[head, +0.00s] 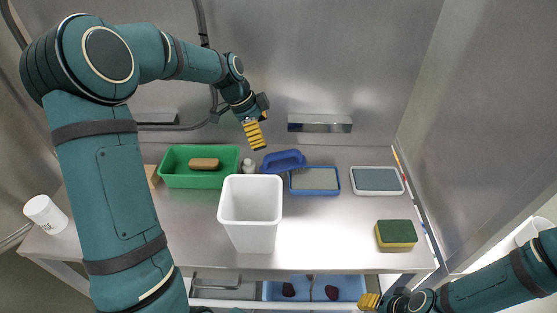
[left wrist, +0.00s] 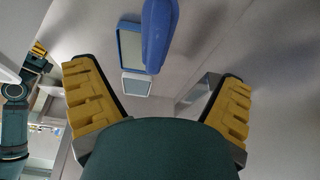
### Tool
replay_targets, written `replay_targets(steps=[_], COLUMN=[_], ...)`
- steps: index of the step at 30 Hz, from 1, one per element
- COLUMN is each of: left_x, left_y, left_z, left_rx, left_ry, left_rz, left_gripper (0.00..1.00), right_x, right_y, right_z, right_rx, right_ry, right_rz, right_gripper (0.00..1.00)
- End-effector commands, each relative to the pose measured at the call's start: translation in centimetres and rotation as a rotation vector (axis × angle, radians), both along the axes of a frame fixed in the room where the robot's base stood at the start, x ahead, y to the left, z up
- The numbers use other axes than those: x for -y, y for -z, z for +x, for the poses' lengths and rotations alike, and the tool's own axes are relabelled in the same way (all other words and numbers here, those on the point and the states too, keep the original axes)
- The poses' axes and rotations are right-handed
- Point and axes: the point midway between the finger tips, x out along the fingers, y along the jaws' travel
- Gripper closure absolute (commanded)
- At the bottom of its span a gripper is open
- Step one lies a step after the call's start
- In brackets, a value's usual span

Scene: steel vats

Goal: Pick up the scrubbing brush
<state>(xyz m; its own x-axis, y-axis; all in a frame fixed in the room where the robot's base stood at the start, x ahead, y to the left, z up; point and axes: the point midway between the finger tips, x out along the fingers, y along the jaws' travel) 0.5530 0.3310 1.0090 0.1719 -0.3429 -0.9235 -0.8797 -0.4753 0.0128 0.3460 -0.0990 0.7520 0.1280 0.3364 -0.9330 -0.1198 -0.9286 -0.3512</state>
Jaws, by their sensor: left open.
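The blue scrubbing brush (head: 283,160) lies on the steel table, just behind the blue-framed tray and close against it. In the left wrist view the brush (left wrist: 159,35) is long and blue, at the top between my two fingers and beyond their tips. My left gripper (head: 254,134) is open and empty, above and to the left of the brush in the head view. The left gripper's yellow fingers (left wrist: 160,95) stand wide apart in the wrist view. My right gripper (head: 370,301) is at the table's front, far from the brush; its finger gap is unclear.
A green tray (head: 227,181) holds a brown block (head: 203,164). A white bin (head: 250,205) stands in front of the brush. The blue-framed tray (head: 315,181), a grey tray (head: 377,180) and a green-yellow sponge (head: 396,233) are to the right.

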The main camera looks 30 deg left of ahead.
Motion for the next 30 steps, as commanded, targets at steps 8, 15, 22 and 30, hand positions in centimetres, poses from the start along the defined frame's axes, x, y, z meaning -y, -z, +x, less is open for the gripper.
replay_targets(steps=[8,15,22,30], left_x=[1.5,2.8,3.2,5.0], left_y=[4.1,7.3,8.2,11.3], left_z=[0.7,1.3,1.5,2.3], left_rx=[-0.004,-0.002,-0.001,-0.003], left_ry=[0.004,0.003,0.002,0.001], left_rz=[-0.001,0.0,-0.001,0.0], left_gripper=[0.05,0.05,0.05,0.05], right_x=[0.0,0.1,0.0,0.1], right_y=[0.8,1.4,1.5,2.4], right_z=[0.1,0.2,0.3,0.4], right_rx=[0.002,0.006,0.007,0.009], right_ry=[0.001,0.001,0.002,0.003], right_rz=[-0.001,-0.001,-0.001,-0.002], right_gripper=[0.53,0.53,0.53,0.53])
